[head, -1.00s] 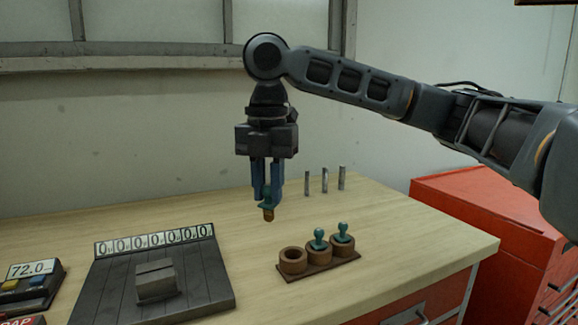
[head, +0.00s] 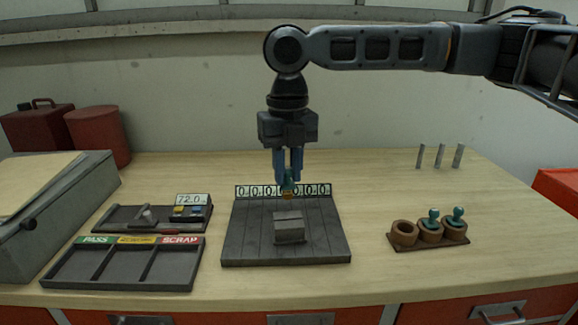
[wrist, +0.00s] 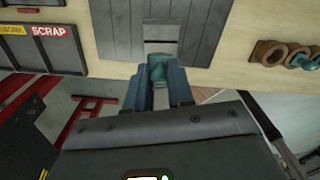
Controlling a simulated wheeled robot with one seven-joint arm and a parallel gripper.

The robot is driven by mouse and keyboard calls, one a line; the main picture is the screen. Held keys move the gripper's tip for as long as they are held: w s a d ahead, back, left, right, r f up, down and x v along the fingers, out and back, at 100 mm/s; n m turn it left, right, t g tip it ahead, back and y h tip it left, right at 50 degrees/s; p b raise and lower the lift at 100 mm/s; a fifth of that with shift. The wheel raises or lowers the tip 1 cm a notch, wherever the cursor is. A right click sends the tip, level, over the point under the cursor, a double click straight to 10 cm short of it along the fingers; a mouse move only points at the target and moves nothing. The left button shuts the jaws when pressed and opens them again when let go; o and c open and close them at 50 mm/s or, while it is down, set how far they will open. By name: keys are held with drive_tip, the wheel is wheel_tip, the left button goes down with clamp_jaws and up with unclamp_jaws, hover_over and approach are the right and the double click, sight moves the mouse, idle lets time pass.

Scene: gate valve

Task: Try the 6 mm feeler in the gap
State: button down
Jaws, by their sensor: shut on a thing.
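My gripper (head: 288,172) points down and is shut on a teal-handled feeler (head: 288,187) with a brownish tip. It holds the feeler in the air above the back part of the dark grooved plate (head: 240,243). The teal handle also shows between the fingers in the wrist view (wrist: 157,69). A grey block (head: 289,230) with a lighter top sits on the plate, lower in the head picture than the feeler tip. The gap is too small to make out. The wooden holder (head: 400,246) has an empty left cup and two teal-handled feelers in the others. No size marks are readable.
A row of number tiles (head: 265,190) stands along the plate's back edge. A sorting tray (head: 110,268) and a gauge reading 72.0 (head: 193,200) are to the left. Three thin metal posts (head: 439,157) stand at the back right. The table between plate and holder is clear.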

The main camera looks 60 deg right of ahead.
drive_tip(key=shift+d+f+b, duration=0.1)
drive_tip(key=shift+f+b, duration=1.4)
drive_tip(key=shift+f, duration=0.75)
drive_tip(key=shift+p, duration=1)
idle(0.8)
drive_tip(key=shift+f, duration=0.25)
idle(0.7)
drive_tip(key=shift+r+p, duration=0.25)
drive_tip(key=shift+p, duration=0.1)
idle(0.6)
drive_tip(key=shift+f+p, duration=0.1)
drive_tip(key=shift+p, duration=0.35)
idle(1.6)
